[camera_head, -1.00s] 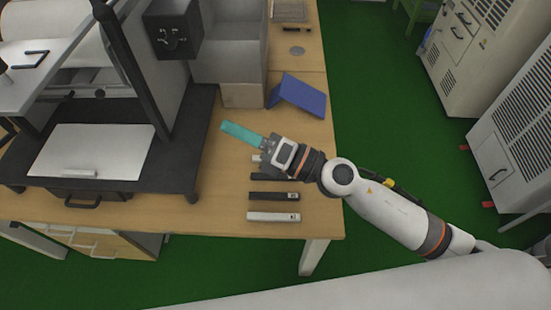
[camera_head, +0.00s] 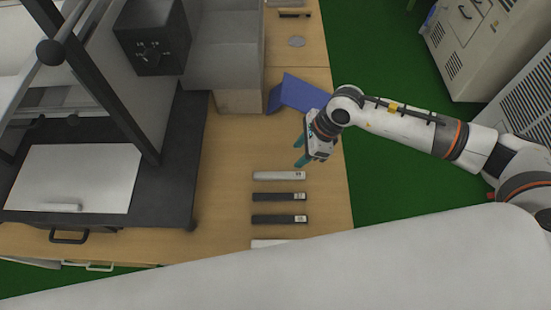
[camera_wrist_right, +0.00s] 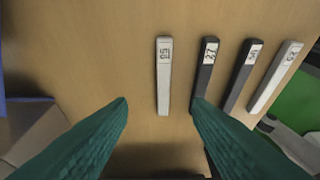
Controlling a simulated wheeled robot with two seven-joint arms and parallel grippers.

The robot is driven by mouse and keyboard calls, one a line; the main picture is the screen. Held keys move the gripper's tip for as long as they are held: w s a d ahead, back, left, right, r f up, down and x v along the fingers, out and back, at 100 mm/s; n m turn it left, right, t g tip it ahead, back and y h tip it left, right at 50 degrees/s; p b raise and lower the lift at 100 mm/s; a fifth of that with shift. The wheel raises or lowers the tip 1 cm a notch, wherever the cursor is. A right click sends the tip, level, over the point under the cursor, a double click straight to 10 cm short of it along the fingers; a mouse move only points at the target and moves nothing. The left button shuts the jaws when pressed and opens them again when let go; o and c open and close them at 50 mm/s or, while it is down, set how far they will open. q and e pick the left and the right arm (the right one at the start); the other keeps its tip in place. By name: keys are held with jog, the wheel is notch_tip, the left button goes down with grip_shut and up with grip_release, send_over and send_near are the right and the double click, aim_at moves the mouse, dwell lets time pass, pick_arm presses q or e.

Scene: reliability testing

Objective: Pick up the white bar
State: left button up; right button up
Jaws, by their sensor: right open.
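A white bar (camera_head: 278,176) with a small label lies on the wooden table, first in a column of bars. It also shows in the right wrist view (camera_wrist_right: 163,80), flat and apart from both fingers. A second white bar (camera_head: 270,243) lies at the near end of the column, partly hidden by my own body; the right wrist view shows it at the right (camera_wrist_right: 275,76). My right gripper (camera_head: 300,151), with teal fingers, is open and empty above the table, just beyond the first white bar. In the right wrist view its fingertips (camera_wrist_right: 159,101) flank that bar's near part. My left gripper is not in view.
Two black bars (camera_head: 279,197) (camera_head: 279,219) lie between the white ones. A blue object (camera_head: 303,93) and a grey box (camera_head: 225,60) stand beyond. A dark machine base with a white plate (camera_head: 75,175) is at the left. Bare table lies left of the bars.

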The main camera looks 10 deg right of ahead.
jog(key=p, duration=0.2)
send_near(280, 174)
jog(key=x, duration=0.2)
jog(key=shift+s+a+f, duration=0.1)
jog(key=shift+s+f, duration=0.15)
jog(key=p+x, duration=0.1)
jog(key=x, duration=0.3)
jog(key=shift+w+a+f, duration=0.2)
jog(key=shift+a+f, duration=0.05)
jog(key=shift+f, duration=0.05)
jog(key=shift+a+f, duration=0.15)
jog(key=shift+f, duration=0.3)
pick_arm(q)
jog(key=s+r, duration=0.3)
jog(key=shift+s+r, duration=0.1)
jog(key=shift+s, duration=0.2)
pick_arm(e)
jog(key=shift+w, duration=0.1)
grip_shut()
